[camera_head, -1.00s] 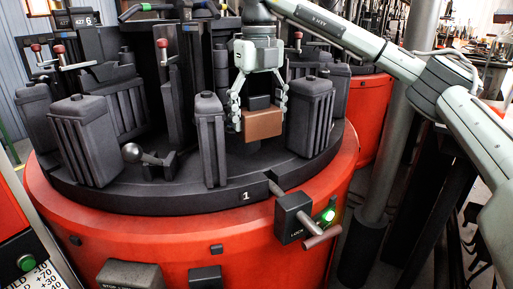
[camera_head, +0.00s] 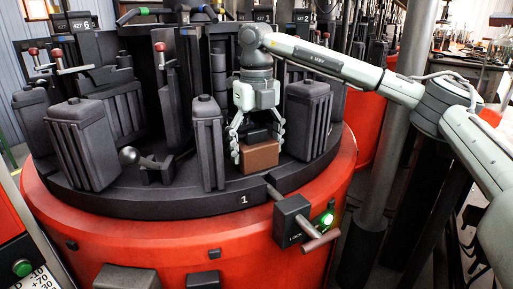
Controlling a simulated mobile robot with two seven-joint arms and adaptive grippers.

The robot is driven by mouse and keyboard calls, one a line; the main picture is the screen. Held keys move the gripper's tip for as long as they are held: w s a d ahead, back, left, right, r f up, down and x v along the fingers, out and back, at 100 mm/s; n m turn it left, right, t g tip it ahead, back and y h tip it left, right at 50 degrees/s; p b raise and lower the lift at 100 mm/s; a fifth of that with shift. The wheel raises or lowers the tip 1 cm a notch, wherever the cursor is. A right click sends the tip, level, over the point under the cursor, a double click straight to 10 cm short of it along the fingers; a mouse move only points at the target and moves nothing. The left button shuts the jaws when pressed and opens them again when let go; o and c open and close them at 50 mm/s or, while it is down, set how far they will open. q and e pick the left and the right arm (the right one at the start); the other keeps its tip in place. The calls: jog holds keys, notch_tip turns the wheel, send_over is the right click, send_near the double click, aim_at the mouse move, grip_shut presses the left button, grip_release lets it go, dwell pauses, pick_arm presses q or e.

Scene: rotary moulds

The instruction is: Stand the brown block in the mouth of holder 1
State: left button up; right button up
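The brown block (camera_head: 261,155) is upright between the two fingers of my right gripper (camera_head: 257,142), low between two tall ribbed black moulds. The fingers touch its sides. Holder 1 is marked by the white numeral 1 (camera_head: 244,199) on the dark turntable's rim, just in front of and below the block. A black part (camera_head: 257,136) shows above the block, between the fingers. The block and fingers hide the holder's mouth, so I cannot tell whether the block's bottom touches it. My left gripper is not in view.
Black ribbed moulds stand left (camera_head: 208,143) and right (camera_head: 306,120) of the block, close to the fingers. A lock box (camera_head: 292,220) with a lit green button and a handle juts from the red drum (camera_head: 150,235). A grey post (camera_head: 385,170) stands at right.

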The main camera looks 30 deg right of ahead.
jog(key=shift+o, duration=1.3)
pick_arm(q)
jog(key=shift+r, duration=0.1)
pick_arm(e)
jog(key=shift+r, duration=0.1)
notch_tip(320, 180, up, 10)
jog(key=shift+f+p, duration=0.1)
jog(key=shift+p, duration=0.3)
jog(key=shift+r, duration=0.7)
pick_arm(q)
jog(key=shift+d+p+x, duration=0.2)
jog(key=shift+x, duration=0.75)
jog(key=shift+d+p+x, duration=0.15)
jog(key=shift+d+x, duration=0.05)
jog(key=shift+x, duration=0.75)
pick_arm(e)
jog(key=shift+r, duration=0.5)
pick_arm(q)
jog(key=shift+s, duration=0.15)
